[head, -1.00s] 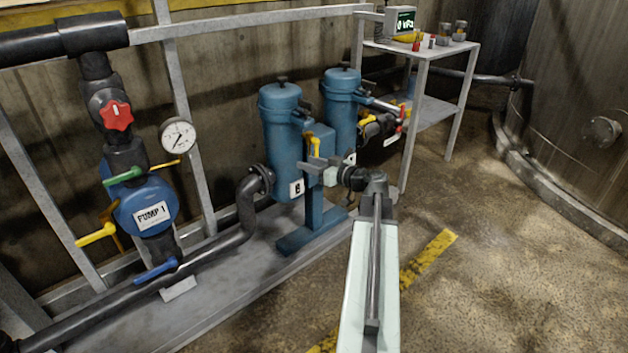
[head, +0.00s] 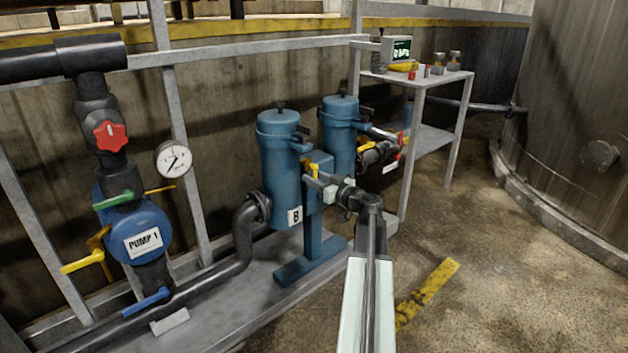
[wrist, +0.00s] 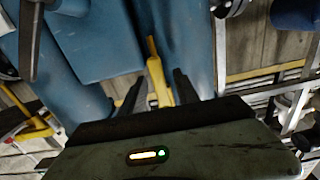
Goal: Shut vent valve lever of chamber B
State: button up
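Chamber B (head: 279,165) is a blue upright cylinder with a white "B" label (head: 295,215), left of a second blue cylinder (head: 340,130). A yellow lever (head: 312,169) stands at its right side, by my gripper (head: 314,182). In the wrist view the yellow lever (wrist: 157,75) points up and lies between the two dark fingers of my gripper (wrist: 158,88). The fingers are apart, with gaps visible on both sides of the lever. The lever's lower end is hidden behind the gripper body. No label on the lever is readable.
Pump 1 (head: 138,230) with green, yellow and blue levers and a red knob (head: 110,137) stands at left, near a gauge (head: 174,159). Red-handled fittings (head: 400,140) lie right of the cylinders. A metal shelf (head: 425,76) stands behind. The right floor (head: 500,270) is open.

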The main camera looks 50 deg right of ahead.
jog(key=shift+c, duration=0.4)
grip_shut()
dwell(0.9)
